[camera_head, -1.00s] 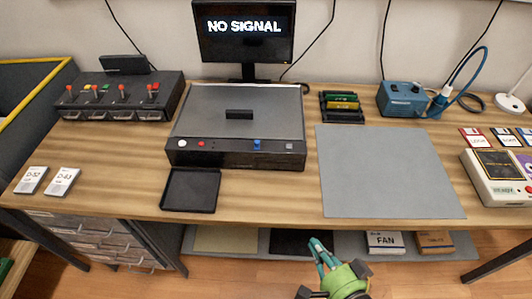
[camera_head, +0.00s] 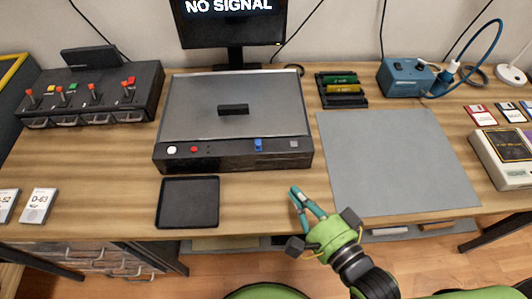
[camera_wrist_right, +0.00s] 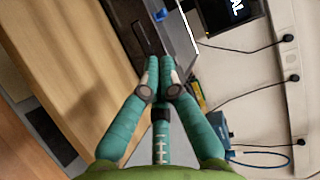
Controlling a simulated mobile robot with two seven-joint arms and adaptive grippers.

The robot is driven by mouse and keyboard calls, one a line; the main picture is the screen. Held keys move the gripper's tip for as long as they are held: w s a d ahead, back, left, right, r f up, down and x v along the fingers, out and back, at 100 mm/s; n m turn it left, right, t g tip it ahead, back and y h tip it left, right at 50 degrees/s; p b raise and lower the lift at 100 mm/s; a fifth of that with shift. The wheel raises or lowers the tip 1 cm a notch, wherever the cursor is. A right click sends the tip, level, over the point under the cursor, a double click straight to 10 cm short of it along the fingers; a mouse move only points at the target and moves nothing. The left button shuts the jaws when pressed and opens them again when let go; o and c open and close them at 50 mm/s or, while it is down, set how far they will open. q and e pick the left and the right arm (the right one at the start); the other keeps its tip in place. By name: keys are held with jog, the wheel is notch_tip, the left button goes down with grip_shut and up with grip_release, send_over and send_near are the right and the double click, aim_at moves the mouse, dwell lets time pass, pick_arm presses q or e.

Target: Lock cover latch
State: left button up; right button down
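The dark case (camera_head: 240,158) with a grey cover (camera_head: 190,105) and a black handle (camera_head: 234,110) stands on the table, its cover lying flat. A small blue latch (camera_head: 258,145) sits on its front face, right of the middle; it also shows in the right wrist view (camera_wrist_right: 161,15). I cannot tell the latch's exact position. My right gripper (camera_head: 296,190) is in front of the case, below and right of the latch, apart from it. Its teal fingers come together at the tips in the wrist view (camera_wrist_right: 160,62), with nothing between them. My left gripper is out of view.
A black tray (camera_head: 188,224) lies in front of the case at left. A grey mat (camera_head: 400,160) lies at right. A switch box (camera_head: 92,100) stands at left, a battery holder (camera_head: 342,90) and blue box (camera_head: 405,77) at the back right. The case's front right is clear.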

send_near(266, 152)
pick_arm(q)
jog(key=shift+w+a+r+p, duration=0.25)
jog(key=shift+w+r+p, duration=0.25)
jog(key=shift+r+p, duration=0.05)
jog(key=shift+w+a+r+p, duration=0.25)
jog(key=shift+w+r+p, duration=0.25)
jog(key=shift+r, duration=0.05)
pick_arm(e)
jog(key=x, duration=0.5)
jog(key=a+r+x, duration=0.1)
jog(key=x, duration=0.2)
jog(key=shift+s+r, duration=0.1)
jog(key=shift+s, duration=0.05)
jog(key=shift+w+r, duration=0.15)
jog(key=shift+w, duration=0.5)
jog(key=shift+w+p, duration=0.3)
jog(key=shift+w, duration=0.05)
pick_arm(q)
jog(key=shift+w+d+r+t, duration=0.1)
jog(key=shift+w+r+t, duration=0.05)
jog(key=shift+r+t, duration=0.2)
